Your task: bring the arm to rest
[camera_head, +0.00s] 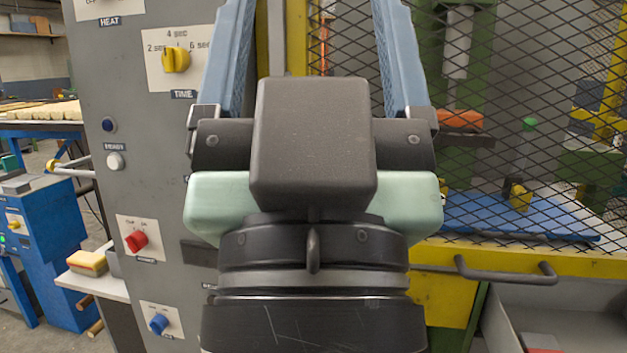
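My gripper (316,45) fills the middle of the head view, with its dark wrist below. Its two blue fingers point upward and stand wide apart, with no object visible between them. The fingertips run out of the top edge of the picture. My gripper is in front of a grey control panel (130,185) and a mesh guard; I cannot tell how much room is between them. My wrist and gripper hide part of both.
The panel carries a yellow time knob (176,60), a red knob (136,241) and a blue knob (158,324). The mesh guard (500,90) has a yellow frame and a dark handle (505,273). A blue machine (60,235) stands at left, near a ledge with a yellow-brown block (88,262).

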